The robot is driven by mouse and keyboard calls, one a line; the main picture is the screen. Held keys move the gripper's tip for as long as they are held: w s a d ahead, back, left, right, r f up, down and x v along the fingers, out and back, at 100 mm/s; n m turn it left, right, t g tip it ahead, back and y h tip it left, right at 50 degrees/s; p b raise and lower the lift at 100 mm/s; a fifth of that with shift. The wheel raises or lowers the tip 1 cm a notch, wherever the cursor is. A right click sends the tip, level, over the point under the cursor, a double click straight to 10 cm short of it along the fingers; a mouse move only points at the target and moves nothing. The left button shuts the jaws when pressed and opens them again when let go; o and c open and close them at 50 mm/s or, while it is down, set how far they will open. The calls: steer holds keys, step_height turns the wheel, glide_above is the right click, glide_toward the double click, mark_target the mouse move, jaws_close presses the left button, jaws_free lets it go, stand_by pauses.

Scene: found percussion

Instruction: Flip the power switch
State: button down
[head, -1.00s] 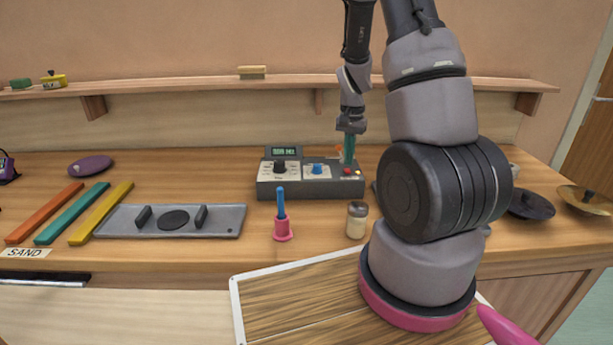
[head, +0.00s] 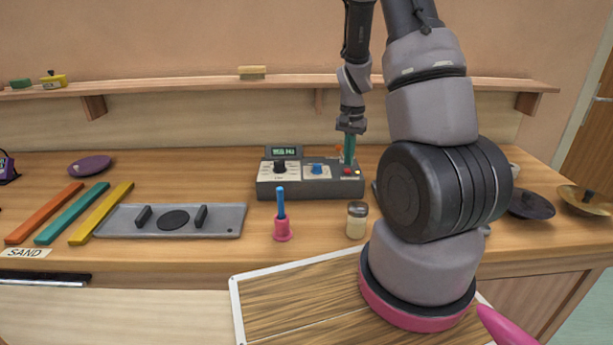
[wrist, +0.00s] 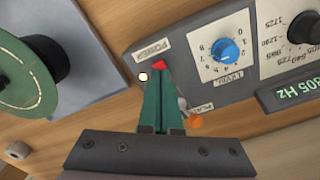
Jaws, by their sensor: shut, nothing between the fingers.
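The tone box (head: 265,188) is a dark grey unit near the back of the bench. Its red power switch (head: 347,171) is at the right end of its panel. In the wrist view the red switch (wrist: 159,64) shows beside the POWER label, right at my fingertips. My gripper (head: 349,160) has green fingers pointing down, pressed together and empty. In the wrist view the gripper (wrist: 160,72) partly covers the switch; I cannot tell whether it touches. The display (wrist: 295,88) is lit with a Hz reading.
A blue LEVEL knob (wrist: 228,50) and an orange-tipped PLAY lever (wrist: 196,121) are near the fingers. A pink holder (head: 283,231) and a jar (head: 357,220) stand in front of the box. A grey tray (head: 225,222) lies to the left. A shelf (head: 200,84) runs behind.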

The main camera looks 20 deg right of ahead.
steer(key=shift+f, duration=1.05)
stand_by(0.4)
steer(key=shift+r, duration=3.55)
steer(key=s+a+r+n+t, duration=0.15)
steer(key=a+r, duration=0.25)
steer(key=r, duration=0.6)
steer(key=s+a+r+n+t+y, duration=0.1)
steer(key=s+a+r, duration=0.3)
steer(key=s+r, duration=0.4)
steer(key=s+a+r+n+t+y, duration=0.1)
steer(key=s+a+r+t, duration=0.3)
steer(key=s+r, duration=0.4)
steer(key=shift+s+a+r+n+t, duration=0.3)
steer(key=shift+s+a+n, duration=0.4)
steer(key=shift+s, duration=0.35)
